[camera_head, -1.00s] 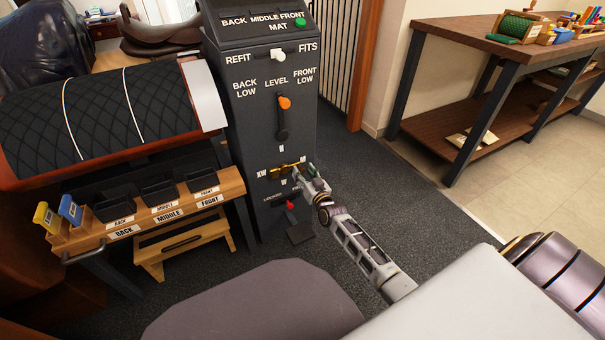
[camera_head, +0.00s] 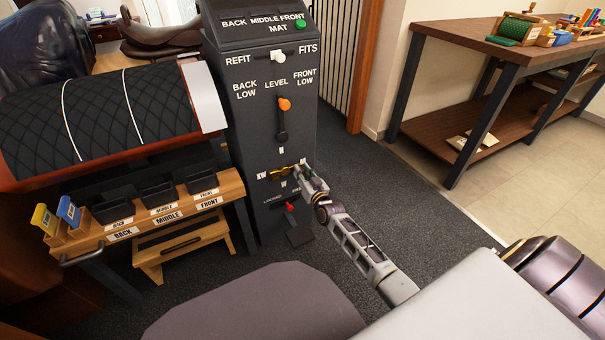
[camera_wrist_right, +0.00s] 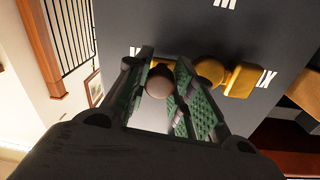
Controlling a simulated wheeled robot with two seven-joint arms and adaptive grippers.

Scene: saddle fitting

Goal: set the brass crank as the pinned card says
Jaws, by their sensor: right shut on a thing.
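The brass crank (camera_head: 282,173) is on the front of the dark grey column (camera_head: 262,110), low down, amid white letter marks above, left, right and below it. Its arm lies roughly level and points to the right-hand mark. My right gripper (camera_head: 306,172) is at the crank's right end. In the right wrist view, the brass crank (camera_wrist_right: 210,72) reaches in from the right, and its round brownish knob (camera_wrist_right: 160,82) sits between the green pads of my right gripper (camera_wrist_right: 162,90), which is shut on it. My left gripper is not in view. I see no readable pinned card.
Above the crank are an orange-knobbed lever (camera_head: 284,104), a white switch (camera_head: 278,56) and a green button (camera_head: 301,22). A red lever (camera_head: 290,206) is below. A wooden bin rack (camera_head: 150,225) stands left, a workbench (camera_head: 440,28) back right. Carpet right of the column is clear.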

